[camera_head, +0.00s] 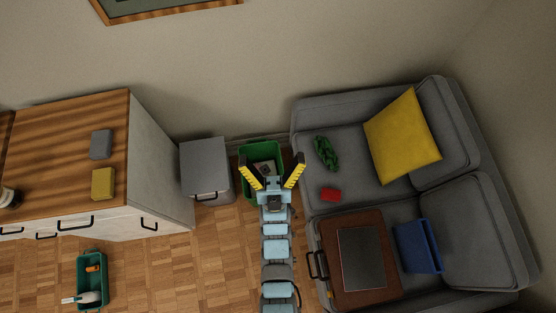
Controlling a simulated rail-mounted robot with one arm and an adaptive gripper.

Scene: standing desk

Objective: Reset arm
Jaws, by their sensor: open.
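My gripper (272,172) is in the middle of the head view, at the end of my light blue arm. Its two yellow-and-black fingers are spread wide apart, with nothing held between them. It is over a green bin (262,151) that stands on the floor between a grey cabinet and the sofa. Something greyish shows inside the bin, but I cannot tell what it is. My arm hides the near part of the bin. I cannot tell the gripper's height above it.
A grey sofa (350,116) at right holds a yellow cushion (402,137), green item (326,153), red item (330,194), brown case (331,237) and blue object (418,246). A small grey cabinet (205,165), wooden-topped cabinet (60,140) and green caddy (93,262) are left. Floor (180,270) is clear.

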